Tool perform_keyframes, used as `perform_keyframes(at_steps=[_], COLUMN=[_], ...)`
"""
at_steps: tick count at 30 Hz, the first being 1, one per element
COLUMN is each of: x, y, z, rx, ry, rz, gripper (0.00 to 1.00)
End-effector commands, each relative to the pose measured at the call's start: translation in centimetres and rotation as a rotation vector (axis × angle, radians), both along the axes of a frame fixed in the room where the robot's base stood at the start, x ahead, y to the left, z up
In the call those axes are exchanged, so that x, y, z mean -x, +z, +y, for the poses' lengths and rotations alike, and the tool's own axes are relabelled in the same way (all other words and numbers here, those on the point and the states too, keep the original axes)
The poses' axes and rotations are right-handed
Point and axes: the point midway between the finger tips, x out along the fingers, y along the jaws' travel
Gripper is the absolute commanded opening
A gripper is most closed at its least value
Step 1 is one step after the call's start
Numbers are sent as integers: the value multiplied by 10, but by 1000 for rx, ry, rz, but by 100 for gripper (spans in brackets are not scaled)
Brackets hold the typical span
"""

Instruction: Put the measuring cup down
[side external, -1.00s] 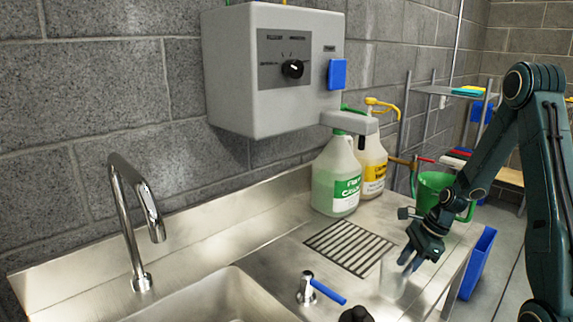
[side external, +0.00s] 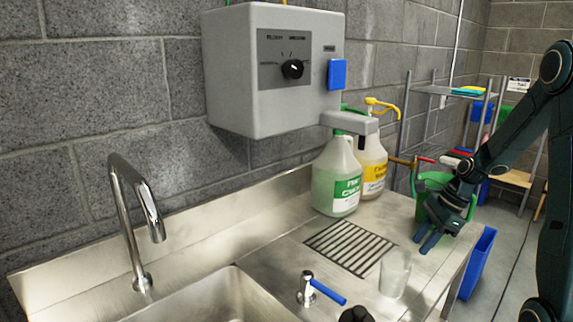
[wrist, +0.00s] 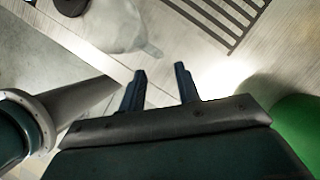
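The measuring cup (side external: 395,273) is clear and stands upright on the steel counter, right of the drain grate and near the counter's right edge. In the wrist view the see-through cup (wrist: 112,28) shows at the top, beyond my fingertips. My gripper (side external: 428,243) is above the counter, behind and to the right of the cup, apart from it. In the wrist view the two fingers of my gripper (wrist: 160,78) are spread with nothing between them.
The slotted drain grate (side external: 350,248) lies left of the cup. A blue-handled valve (side external: 322,292) stands near the sink (side external: 225,300). Two jugs (side external: 338,180) stand by the wall. A green bucket (side external: 432,183) is behind my gripper. A blue bin (side external: 478,262) is beyond the counter edge.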

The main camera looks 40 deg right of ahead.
Motion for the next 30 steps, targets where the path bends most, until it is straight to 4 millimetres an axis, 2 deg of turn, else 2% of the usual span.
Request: perform_keyframes(at_steps=[3,10,30], x=[5,11,12], y=[17,36,40], z=[-6,-11,-11], rx=[3,2,2], ry=[-2,0,3], rz=[-2,-2,0], gripper=[33,33,33])
